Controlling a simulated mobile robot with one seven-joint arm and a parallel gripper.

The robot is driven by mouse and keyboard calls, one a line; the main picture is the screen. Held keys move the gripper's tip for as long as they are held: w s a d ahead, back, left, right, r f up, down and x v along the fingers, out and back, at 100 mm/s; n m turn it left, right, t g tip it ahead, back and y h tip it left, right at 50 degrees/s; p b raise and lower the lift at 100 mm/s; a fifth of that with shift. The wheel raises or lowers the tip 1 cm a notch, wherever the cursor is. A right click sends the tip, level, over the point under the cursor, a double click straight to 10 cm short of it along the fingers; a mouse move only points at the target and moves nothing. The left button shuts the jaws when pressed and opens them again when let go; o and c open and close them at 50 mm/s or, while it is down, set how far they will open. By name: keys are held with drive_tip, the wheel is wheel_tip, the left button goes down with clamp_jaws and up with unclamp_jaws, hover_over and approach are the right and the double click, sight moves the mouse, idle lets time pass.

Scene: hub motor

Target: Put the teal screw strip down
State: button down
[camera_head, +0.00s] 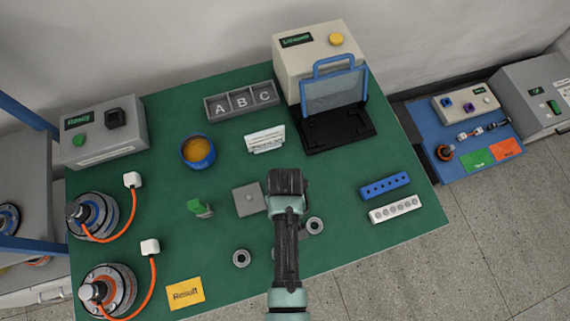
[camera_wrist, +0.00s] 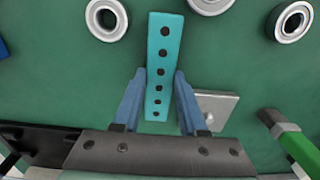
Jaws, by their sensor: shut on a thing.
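The teal screw strip (camera_wrist: 162,60) is a long bar with a row of dark holes. In the wrist view it lies lengthwise between the two blue fingers of my gripper (camera_wrist: 160,74), which is shut on it. Its far end sticks out past the fingertips. In the head view my gripper (camera_head: 287,184) is over the middle of the green table (camera_head: 345,250), and the strip is hidden beneath the gripper and arm. I cannot tell whether the strip touches the table.
A blue strip (camera_head: 385,186) and a white strip (camera_head: 396,209) lie at the table's right. Rings (camera_head: 315,225) (camera_head: 241,258) and a grey plate (camera_head: 249,200) lie near my gripper. A black stand (camera_head: 340,128) is behind right. Green surface is clear between rings and strips.

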drive_tip(key=shift+f, duration=0.2)
drive_tip(key=shift+c, duration=2.2)
unclamp_jaws()
drive_tip(key=shift+r, duration=0.1)
